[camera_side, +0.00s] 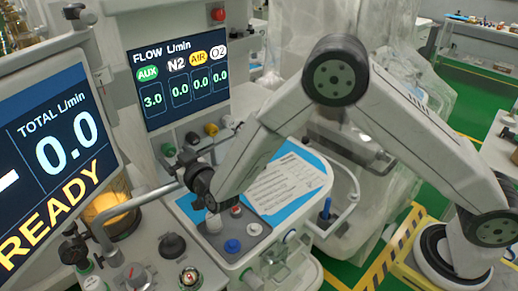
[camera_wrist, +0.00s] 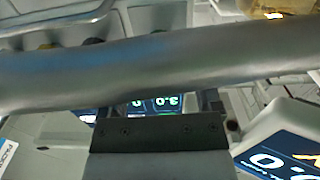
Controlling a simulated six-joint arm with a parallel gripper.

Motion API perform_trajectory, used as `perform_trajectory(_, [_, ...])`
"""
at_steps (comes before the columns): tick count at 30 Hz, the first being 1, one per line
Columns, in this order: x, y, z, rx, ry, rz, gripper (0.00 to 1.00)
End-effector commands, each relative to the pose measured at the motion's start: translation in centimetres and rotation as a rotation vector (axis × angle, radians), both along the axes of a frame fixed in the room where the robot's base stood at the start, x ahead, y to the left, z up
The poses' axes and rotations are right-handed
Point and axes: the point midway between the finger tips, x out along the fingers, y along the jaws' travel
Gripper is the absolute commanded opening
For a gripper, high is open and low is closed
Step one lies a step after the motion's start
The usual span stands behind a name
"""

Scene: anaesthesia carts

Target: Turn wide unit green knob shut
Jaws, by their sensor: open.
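The green knob (camera_side: 168,149) is at the left end of a row of knobs below the flow display (camera_side: 178,75) on the wide unit. The display reads 3.0 under the green AUX label and 0.0 under N2, AIR and O2. My gripper (camera_side: 188,158) is close to the right of and slightly below the green knob, apart from it as far as I can tell. In the wrist view my open gripper (camera_wrist: 158,103) is at the bottom, partly behind a grey tube (camera_wrist: 150,68). Part of the display shows upside down between its fingers.
Black (camera_side: 192,138), yellow (camera_side: 211,129) and white (camera_side: 229,121) knobs continue the row. A curved grey tube (camera_side: 140,197) passes near my gripper. A second screen (camera_side: 50,150) reads READY at left. A blue-edged work surface (camera_side: 319,172) with a paper lies below my arm.

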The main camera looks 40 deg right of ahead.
Motion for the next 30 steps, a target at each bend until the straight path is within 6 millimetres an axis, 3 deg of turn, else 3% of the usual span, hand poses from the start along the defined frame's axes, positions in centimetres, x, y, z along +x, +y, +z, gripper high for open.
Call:
perform_trajectory(10, [3.2, 0.0, 0.0, -0.001, 0.0, 0.0, 0.82])
perform_trajectory(24, [3.8, 0.0, 0.0, -0.001, 0.0, 0.001, 0.82])
perform_trajectory(30, [3.8, 0.0, 0.0, -0.001, 0.0, 0.001, 0.18])
